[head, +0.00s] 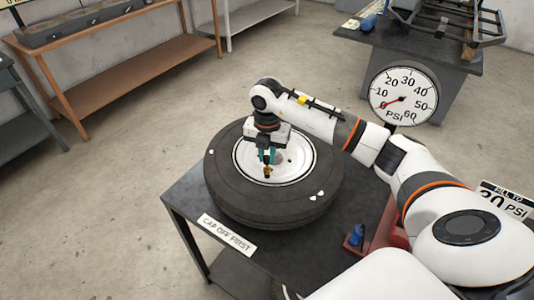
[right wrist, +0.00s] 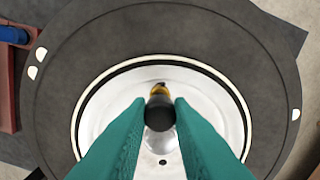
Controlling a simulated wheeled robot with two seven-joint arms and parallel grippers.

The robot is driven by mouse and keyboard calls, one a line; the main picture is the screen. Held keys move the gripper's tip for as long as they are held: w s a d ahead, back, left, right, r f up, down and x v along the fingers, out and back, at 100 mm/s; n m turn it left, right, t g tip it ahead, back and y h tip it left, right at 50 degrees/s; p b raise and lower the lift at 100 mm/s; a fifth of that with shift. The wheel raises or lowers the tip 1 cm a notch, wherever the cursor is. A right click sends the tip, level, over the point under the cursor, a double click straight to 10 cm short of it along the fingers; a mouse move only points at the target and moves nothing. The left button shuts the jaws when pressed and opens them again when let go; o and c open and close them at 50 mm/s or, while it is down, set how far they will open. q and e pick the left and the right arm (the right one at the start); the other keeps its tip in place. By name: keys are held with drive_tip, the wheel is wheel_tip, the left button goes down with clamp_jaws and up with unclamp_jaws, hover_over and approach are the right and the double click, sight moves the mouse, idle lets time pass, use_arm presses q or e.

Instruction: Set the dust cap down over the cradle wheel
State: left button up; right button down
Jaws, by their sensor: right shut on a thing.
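The wheel, a black tyre (head: 222,192) around a pale metal rim (head: 300,165), lies flat on a dark table; the tyre also shows in the right wrist view (right wrist: 265,70). My right gripper (head: 267,158), with teal fingers, points down over the rim. In the right wrist view its fingers (right wrist: 160,112) are shut on a small dark round piece, seemingly the dust cap (right wrist: 160,118). A brass-coloured piece (right wrist: 158,91) shows right beside the cap; it also shows below the fingers in the head view (head: 267,173). I cannot tell whether cap and brass touch. My left gripper is not in view.
The table (head: 185,200) carries a "CAP OFF FIRST" sign (head: 227,234) at its front edge. A pressure gauge (head: 403,94) reads near 0. A blue part (head: 356,235) and red equipment (head: 392,225) stand right of the wheel. Open floor lies left.

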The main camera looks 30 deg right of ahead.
drive_tip(key=shift+f+b, duration=0.8)
drive_tip(key=shift+f, duration=0.4)
drive_tip(key=c, duration=1.2)
unclamp_jaws()
drive_tip(key=shift+r, duration=0.1)
drive_tip(key=shift+r+p, duration=2.45)
drive_tip(key=shift+r, duration=1.05)
drive_tip(key=shift+f, duration=0.15)
